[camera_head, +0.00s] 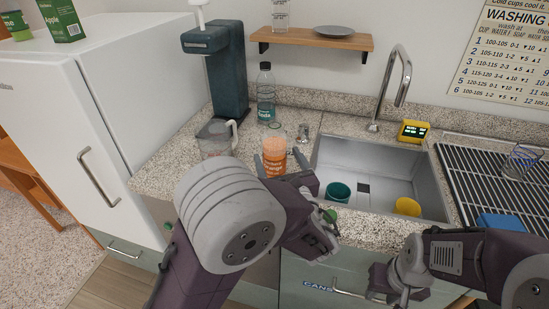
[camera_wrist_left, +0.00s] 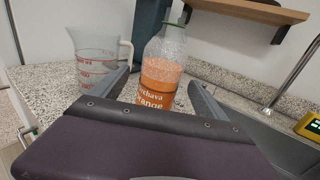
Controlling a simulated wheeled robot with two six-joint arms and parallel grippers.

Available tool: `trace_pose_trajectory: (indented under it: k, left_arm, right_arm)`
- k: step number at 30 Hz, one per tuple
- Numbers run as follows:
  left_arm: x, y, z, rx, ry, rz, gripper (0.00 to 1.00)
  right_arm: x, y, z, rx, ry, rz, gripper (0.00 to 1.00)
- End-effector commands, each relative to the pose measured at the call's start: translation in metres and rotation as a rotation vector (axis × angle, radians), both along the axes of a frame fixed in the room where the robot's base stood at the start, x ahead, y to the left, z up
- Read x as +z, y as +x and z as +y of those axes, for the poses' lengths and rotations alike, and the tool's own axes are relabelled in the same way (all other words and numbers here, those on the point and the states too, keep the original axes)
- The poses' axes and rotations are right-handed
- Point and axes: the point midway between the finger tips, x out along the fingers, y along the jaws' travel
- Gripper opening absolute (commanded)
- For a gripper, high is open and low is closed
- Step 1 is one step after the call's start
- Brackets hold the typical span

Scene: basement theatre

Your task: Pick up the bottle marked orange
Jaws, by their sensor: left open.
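The bottle marked orange (camera_head: 274,152) stands upright on the speckled counter, left of the sink. It is clear, with an orange label, and shows larger in the left wrist view (camera_wrist_left: 161,82). My left gripper (camera_head: 277,162) is open in front of it. In the left wrist view, the fingers of my left gripper (camera_wrist_left: 160,80) spread to either side of the bottle, with the bottle in the gap between them. The bottle's lower part is hidden behind the gripper. My right gripper (camera_head: 385,285) is low at the right, away from the bottle; its jaws are unclear.
A clear measuring jug (camera_head: 215,139) stands just left of the bottle, and a soda bottle (camera_head: 265,94) stands behind. A dark teal machine (camera_head: 228,75) is at the back left. The sink (camera_head: 372,160) lies right, with a teal cup (camera_head: 338,191) and yellow cup (camera_head: 407,206).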

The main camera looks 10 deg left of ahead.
Motion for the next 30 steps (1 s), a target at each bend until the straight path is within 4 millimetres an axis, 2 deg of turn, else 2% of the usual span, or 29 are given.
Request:
trace_pose_trajectory:
  k: [3, 6, 14, 23, 30]
  left_arm:
    - [0.001, 0.021, 0.012, 0.006, -0.002, -0.001, 0.85]
    - [0.001, 0.032, 0.018, 0.004, -0.001, 0.0, 0.85]
    - [0.001, 0.036, 0.02, 0.0, -0.001, 0.0, 0.85]
    - [0.001, 0.036, 0.02, 0.001, -0.001, 0.0, 0.01]
    - [0.002, 0.036, 0.02, 0.001, -0.001, -0.002, 0.0]
  right_arm:
    - [0.0, 0.0, 0.0, 0.0, 0.0, 0.0, 0.36]
    - [0.0, 0.0, 0.0, 0.0, 0.0, 0.0, 0.36]
    - [0.0, 0.0, 0.0, 0.0, 0.0, 0.0, 0.36]
    - [0.0, 0.0, 0.0, 0.0, 0.0, 0.0, 0.36]
    - [0.001, 0.0, 0.0, 0.0, 0.0, 0.0, 0.36]
